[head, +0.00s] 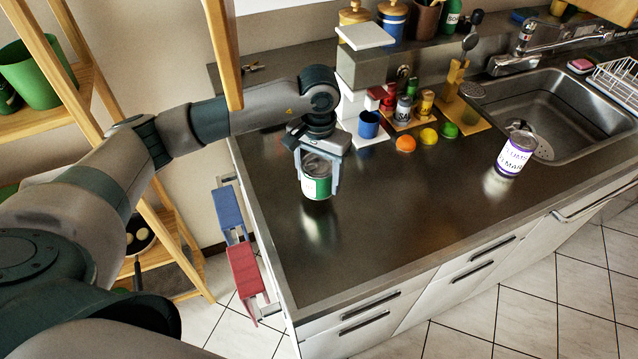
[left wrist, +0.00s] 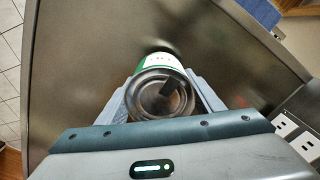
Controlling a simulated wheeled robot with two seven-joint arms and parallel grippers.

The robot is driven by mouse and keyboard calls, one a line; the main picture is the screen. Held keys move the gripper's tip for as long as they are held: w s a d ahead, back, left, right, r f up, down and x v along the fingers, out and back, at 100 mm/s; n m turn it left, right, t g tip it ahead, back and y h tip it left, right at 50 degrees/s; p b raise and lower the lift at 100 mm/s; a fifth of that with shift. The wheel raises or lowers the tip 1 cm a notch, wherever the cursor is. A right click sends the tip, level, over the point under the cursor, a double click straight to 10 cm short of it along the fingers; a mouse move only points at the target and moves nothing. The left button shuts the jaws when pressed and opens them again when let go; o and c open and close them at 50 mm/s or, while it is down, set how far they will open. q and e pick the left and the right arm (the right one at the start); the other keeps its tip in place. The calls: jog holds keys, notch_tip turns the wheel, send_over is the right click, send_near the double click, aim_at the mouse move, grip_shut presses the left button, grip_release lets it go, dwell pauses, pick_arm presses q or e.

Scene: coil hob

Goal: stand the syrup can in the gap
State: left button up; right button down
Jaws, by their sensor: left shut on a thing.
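A green and white can (head: 316,188) is held upright between the two fingers of my left gripper (head: 318,172), over the left part of the dark counter. In the left wrist view the can (left wrist: 163,94) shows its round grey lid between the fingers. Its label is too small to read, so I cannot tell that it is the syrup can. A second can (head: 515,155), purple and white, stands by the sink. Small cans and jars, among them a grey one (head: 403,110), stand in a group at the back; I cannot make out the gap clearly. My right gripper is out of view.
A blue mug (head: 369,125) stands by the wall block, with an orange (head: 405,144), a lemon (head: 428,136) and a green fruit (head: 449,130) to its right. The sink (head: 570,105) is at the right. The middle of the counter (head: 400,210) is clear.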

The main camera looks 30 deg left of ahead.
aim_at(319, 188)
pick_arm(q)
jog(key=shift+f+p, duration=0.55)
jog(key=shift+p, duration=0.05)
jog(key=shift+f+p, duration=0.6)
jog(key=shift+f, duration=0.8)
jog(key=shift+f, duration=0.2)
jog(key=o, duration=1.5)
